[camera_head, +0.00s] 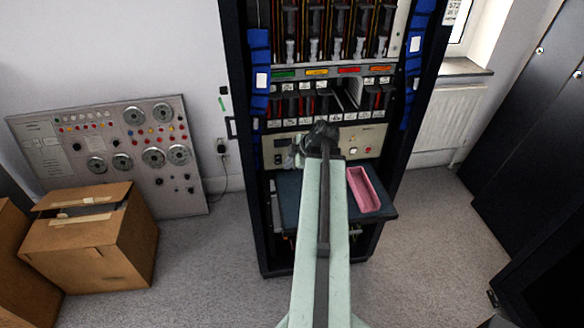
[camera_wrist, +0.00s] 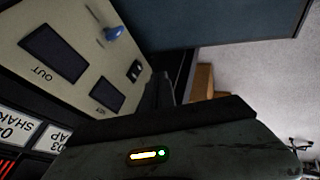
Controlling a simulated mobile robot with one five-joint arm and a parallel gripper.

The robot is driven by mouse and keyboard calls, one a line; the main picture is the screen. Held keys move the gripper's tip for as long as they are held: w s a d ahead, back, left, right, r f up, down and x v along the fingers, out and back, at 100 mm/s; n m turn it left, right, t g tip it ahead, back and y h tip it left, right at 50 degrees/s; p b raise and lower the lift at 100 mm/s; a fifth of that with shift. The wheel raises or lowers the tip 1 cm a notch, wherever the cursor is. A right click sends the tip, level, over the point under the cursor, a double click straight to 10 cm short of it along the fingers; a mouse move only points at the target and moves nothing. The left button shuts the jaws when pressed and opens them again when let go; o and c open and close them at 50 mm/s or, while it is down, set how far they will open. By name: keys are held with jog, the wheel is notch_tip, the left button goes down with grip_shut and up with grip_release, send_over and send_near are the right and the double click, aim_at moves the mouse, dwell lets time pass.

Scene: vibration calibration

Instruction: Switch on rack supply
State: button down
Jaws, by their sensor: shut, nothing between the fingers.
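The rack supply is the cream panel (camera_head: 370,134) low in the tall dark rack. A small red spot shows on its right part. In the wrist view the panel (camera_wrist: 62,20) fills the left side at a tilt, with two dark displays, a blue knob-like part (camera_wrist: 113,33) and a small black switch (camera_wrist: 134,71). My gripper (camera_head: 322,130) is in front of the panel and hides its middle. In the wrist view the dark fingers (camera_wrist: 159,88) are shut and empty, close beside the switch; whether they touch it is unclear.
A dark shelf (camera_head: 288,197) juts out below the panel and holds a pink tray (camera_head: 362,189). Labelled modules (camera_head: 290,105) sit above. Cardboard boxes (camera_head: 90,245) and a grey instrument panel (camera_head: 60,155) stand at left. Carpet (camera_head: 215,260) is clear around the rack; dark cabinets (camera_head: 535,110) stand right.

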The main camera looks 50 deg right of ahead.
aim_at(278, 160)
jog(key=b+x, duration=0.2)
jog(key=x, duration=0.3)
jog(key=shift+s+f+b, duration=0.1)
jog(key=shift+s+b, duration=0.15)
jog(key=shift+b, duration=0.15)
jog(key=shift+w+d, duration=0.65)
jog(key=shift+w, duration=0.2)
jog(key=shift+w+d, duration=0.65)
jog(key=shift+w, duration=0.2)
